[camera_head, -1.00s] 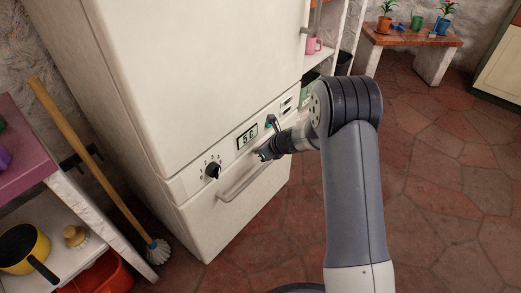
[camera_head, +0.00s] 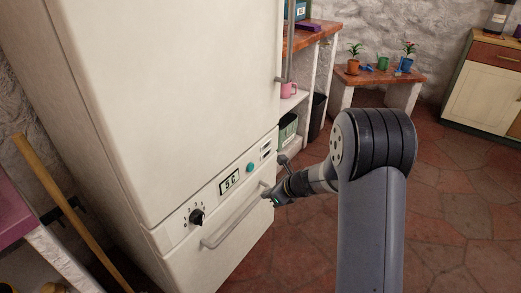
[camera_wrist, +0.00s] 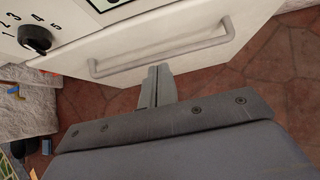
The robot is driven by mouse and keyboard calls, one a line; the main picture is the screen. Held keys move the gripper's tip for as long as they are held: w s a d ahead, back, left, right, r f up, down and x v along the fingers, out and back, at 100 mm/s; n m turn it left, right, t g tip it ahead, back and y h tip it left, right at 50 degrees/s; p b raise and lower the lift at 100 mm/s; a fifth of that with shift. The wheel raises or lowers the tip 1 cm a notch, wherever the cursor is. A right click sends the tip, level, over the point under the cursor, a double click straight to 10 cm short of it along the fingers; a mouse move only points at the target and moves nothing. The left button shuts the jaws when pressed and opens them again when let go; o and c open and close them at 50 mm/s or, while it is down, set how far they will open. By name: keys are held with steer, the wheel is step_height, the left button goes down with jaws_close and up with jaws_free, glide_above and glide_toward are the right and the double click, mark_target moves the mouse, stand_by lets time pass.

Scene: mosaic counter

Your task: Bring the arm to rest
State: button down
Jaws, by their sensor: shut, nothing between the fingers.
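My gripper (camera_head: 272,199) is held in front of the white fridge's lower panel, near the right end of the bar handle (camera_head: 234,226). In the wrist view my gripper (camera_wrist: 158,70) is shut and empty, its fingertips just below the handle (camera_wrist: 160,50); I cannot tell the exact gap. The arm is bent, with its dark elbow joint at the right of the head view. The fridge (camera_head: 180,100) has a black dial (camera_head: 196,217), a display (camera_head: 229,182) reading about 5 C, and a teal button (camera_head: 250,167).
A wooden broom handle (camera_head: 65,205) leans at the left beside a purple-topped shelf (camera_head: 18,212). A shelf with a pink mug (camera_head: 289,90) stands behind the fridge. A low bench (camera_head: 380,77) with potted plants is at the back. The tiled floor at right is clear.

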steer(key=b, duration=0.2)
glide_toward(237, 196)
step_height(237, 196, down, 3)
steer(key=shift+w+a+f, duration=0.25)
steer(key=shift+w+a, duration=0.1)
steer(key=shift+a, duration=0.25)
steer(key=shift+w+a+f, duration=0.25)
steer(key=shift+w+a, duration=0.15)
steer(key=shift+a, duration=0.25)
steer(key=shift+w+a, duration=0.45)
steer(key=shift+a, duration=0.05)
